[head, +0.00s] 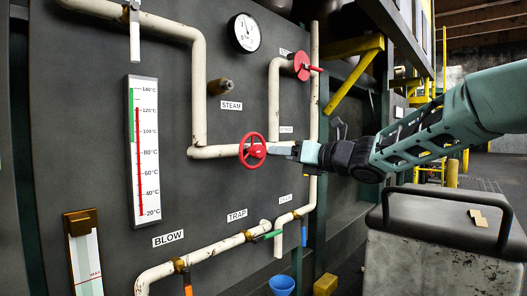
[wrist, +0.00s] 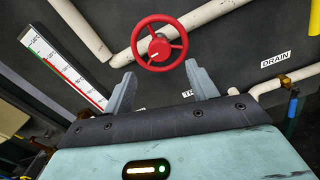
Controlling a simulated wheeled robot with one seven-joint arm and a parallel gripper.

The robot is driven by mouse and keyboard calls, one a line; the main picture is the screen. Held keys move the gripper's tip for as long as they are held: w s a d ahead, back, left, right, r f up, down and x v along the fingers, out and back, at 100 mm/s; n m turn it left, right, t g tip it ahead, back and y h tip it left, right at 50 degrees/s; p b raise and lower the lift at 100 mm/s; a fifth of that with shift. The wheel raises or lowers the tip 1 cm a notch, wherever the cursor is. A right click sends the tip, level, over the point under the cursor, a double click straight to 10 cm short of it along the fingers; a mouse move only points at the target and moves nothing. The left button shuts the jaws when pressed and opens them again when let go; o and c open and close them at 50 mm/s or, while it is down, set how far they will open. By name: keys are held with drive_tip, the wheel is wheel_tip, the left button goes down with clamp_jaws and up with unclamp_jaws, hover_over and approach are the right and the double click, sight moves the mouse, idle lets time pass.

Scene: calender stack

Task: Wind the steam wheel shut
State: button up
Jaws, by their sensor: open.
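A red spoked handwheel (head: 252,151) sits on the end of a cream pipe below the STEAM label (head: 231,105). It also shows in the wrist view (wrist: 160,42), with a small pale mark on its hub. My gripper (head: 275,150) is just to the right of the wheel in the head view. In the wrist view my gripper (wrist: 161,70) is open, with one finger to each side just below the wheel's rim. Nothing is between the fingers. I cannot tell whether a fingertip touches the rim.
A second red wheel (head: 302,66) is higher on the right. A round gauge (head: 244,32) and a thermometer (head: 144,150) are on the dark panel. Lower pipes carry a green handle (head: 272,235). A grey cart (head: 445,235) stands below my arm. A blue funnel (head: 282,285) is at the bottom.

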sight(261, 152)
drive_tip(key=p+x, duration=0.1)
drive_tip(key=x, duration=0.7)
drive_tip(key=shift+a+p, duration=0.15)
drive_tip(key=shift+p, duration=0.15)
drive_tip(key=c, duration=1)
